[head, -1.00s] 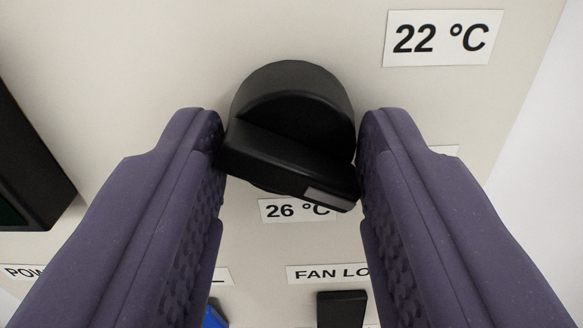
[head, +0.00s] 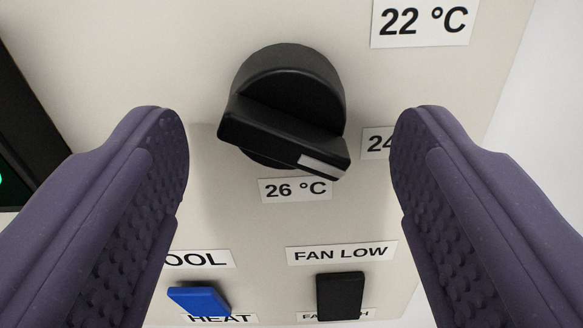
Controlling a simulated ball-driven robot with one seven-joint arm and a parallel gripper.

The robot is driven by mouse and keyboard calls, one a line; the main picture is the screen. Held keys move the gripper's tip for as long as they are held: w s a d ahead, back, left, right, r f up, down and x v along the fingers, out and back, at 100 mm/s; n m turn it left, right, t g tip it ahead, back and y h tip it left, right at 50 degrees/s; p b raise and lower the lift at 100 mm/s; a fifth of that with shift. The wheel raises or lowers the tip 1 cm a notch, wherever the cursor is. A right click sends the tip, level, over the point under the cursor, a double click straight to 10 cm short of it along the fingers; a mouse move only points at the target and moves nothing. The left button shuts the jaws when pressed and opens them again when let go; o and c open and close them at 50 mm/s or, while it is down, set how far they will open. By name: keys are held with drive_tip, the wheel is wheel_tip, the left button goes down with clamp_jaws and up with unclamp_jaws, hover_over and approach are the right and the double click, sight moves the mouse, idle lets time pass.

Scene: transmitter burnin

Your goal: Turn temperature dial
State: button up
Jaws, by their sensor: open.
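The temperature dial (head: 285,100) is a black round knob with a raised grip bar, on a beige panel. A light grey pointer mark (head: 323,167) sits at the bar's lower right end, between the "26 °C" label (head: 296,189) and the partly hidden "24" label (head: 378,143). The "22 °C" label (head: 423,21) is at upper right. My gripper (head: 290,135) is open, its purple padded fingers one on each side of the dial with a clear gap on both sides. Nothing is held.
Below the dial are a blue rocker switch (head: 199,299) between COOL and HEAT labels and a black switch (head: 340,296) under the FAN LOW label (head: 341,252). A dark-framed display (head: 30,130) is at the left. The panel's right edge borders a pale wall.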

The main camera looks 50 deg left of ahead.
drive_tip(key=v, duration=0.7)
drive_tip(key=shift+w+a, duration=0.1)
